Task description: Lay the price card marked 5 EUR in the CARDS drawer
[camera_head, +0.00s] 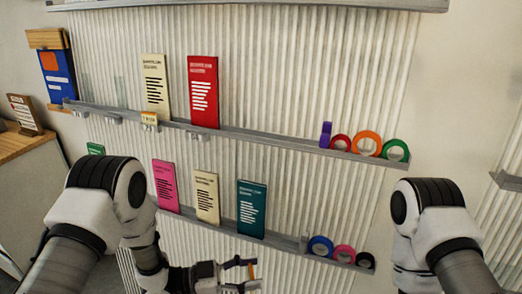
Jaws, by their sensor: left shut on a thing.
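My left gripper (246,272) is low in the middle of the head view, in front of the wall below the lower shelf. It is shut on a small thin thing with an orange edge, seen nearly edge-on; I cannot read any marking on it. Smaller clips sit along the same edge. No CARDS drawer shows in this view. My right arm comes in at the right, but its gripper is out of view.
The upper shelf (265,137) carries a cream booklet (155,84), a red one (203,92) and several tape rolls (366,144). The lower shelf (284,240) holds pink, cream and teal booklets and more rolls. A wooden counter (24,141) stands at the left.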

